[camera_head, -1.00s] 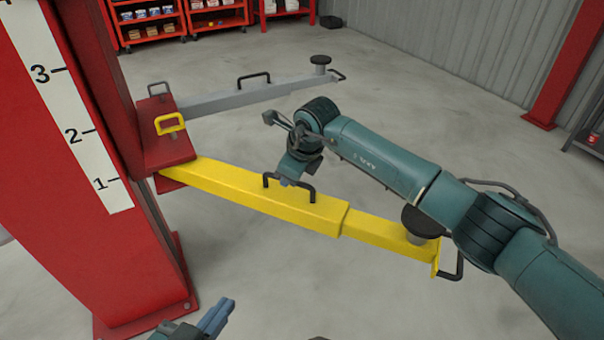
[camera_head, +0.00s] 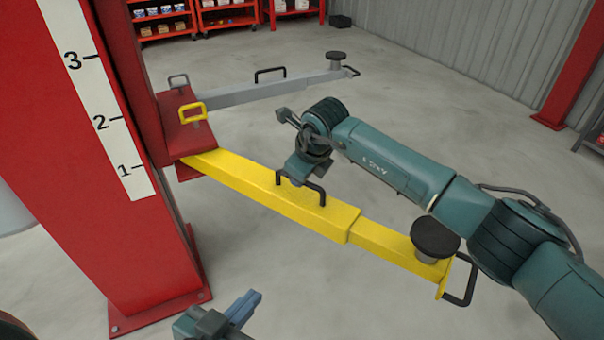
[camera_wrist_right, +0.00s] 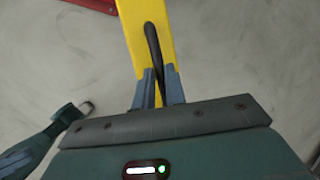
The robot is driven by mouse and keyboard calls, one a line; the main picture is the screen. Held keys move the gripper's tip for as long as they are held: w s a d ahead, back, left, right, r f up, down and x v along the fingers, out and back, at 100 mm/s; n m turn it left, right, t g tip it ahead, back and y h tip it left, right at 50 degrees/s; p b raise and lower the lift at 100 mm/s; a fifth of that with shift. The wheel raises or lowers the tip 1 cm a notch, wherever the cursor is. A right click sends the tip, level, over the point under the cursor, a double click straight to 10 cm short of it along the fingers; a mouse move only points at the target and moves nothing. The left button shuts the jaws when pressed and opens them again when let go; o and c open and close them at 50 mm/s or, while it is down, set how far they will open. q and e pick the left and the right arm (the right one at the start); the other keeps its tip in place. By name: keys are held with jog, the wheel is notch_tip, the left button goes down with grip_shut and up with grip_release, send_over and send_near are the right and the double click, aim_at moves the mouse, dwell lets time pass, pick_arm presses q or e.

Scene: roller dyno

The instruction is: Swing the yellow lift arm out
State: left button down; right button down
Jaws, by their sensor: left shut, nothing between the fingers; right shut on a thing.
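The yellow lift arm (camera_head: 270,196) reaches from the red carriage at the post toward the lower right, with a round black pad (camera_head: 436,238) near its outer end. My right gripper (camera_head: 296,178) is at the black handle (camera_head: 322,196) on top of the arm's middle. In the right wrist view the two blue fingers (camera_wrist_right: 159,88) are shut on this handle (camera_wrist_right: 152,45), which runs along the yellow arm (camera_wrist_right: 142,15). My left gripper (camera_head: 246,306) is shut and empty at the bottom of the head view, apart from the lift arm.
The red post (camera_head: 110,200) with a number scale stands at the left. A grey lift arm (camera_head: 260,92) extends behind. Red shelves (camera_head: 165,22) stand at the back. The floor between the two arms is clear.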

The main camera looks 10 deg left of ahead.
jog(key=shift+s+a+f, duration=0.1)
jog(key=shift+s+a, duration=0.15)
jog(key=shift+s, duration=0.15)
jog(key=c, duration=1.8)
grip_release()
jog(key=shift+c, duration=0.2)
jog(key=o, duration=0.4)
jog(key=shift+d+r, duration=0.1)
jog(key=shift+r, duration=0.1)
jog(key=shift+d+r, duration=0.1)
jog(key=shift+r, duration=0.2)
jog(key=p+v, duration=0.1)
jog(key=v, duration=1.1)
jog(key=shift+s+r, duration=0.1)
jog(key=shift+r, duration=0.05)
jog(key=shift+d, duration=0.1)
